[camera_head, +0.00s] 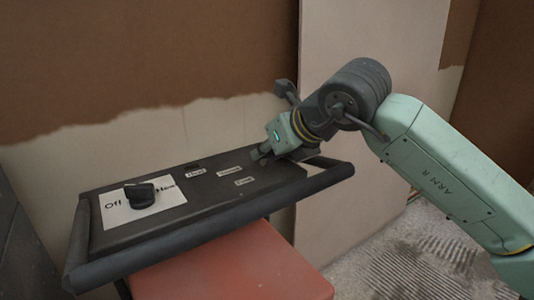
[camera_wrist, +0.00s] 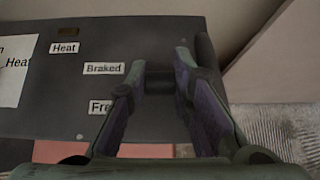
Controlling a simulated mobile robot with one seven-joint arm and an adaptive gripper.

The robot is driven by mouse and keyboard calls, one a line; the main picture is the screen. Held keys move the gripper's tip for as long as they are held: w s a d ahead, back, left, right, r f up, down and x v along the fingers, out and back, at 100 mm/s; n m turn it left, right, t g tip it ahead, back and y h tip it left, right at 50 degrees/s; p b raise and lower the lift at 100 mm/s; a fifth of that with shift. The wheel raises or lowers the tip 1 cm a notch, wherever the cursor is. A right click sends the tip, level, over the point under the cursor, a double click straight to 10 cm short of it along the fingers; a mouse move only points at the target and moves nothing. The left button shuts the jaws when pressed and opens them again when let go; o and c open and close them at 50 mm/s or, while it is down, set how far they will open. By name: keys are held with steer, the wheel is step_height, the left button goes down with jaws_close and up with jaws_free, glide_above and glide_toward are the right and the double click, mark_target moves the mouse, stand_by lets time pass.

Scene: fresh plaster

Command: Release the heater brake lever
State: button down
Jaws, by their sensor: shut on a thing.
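The heater's dark control panel (camera_head: 215,200) lies below my arm, with printed labels on its top. My gripper (camera_head: 261,154) reaches down to the panel's right part. In the wrist view its two fingers (camera_wrist: 160,86) are closed on a dark brake lever (camera_wrist: 160,81), which bridges the gap between the fingertips. The lever is roughly level with the "Braked" label (camera_wrist: 104,69), right of it. The "Free" label (camera_wrist: 102,107) is lower and partly hidden by the left finger. In the head view the gripper hides the lever.
A black knob (camera_head: 139,195) sits on a white "Off"/"Heat" plate at the panel's left. A dark rail (camera_head: 190,241) runs along the panel's front edge. A red surface (camera_head: 235,270) is below. A wall with brown and pale plaster (camera_head: 130,60) stands close behind.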

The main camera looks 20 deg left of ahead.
steer(key=c, duration=1.4)
jaws_free()
steer(key=v, duration=1.2)
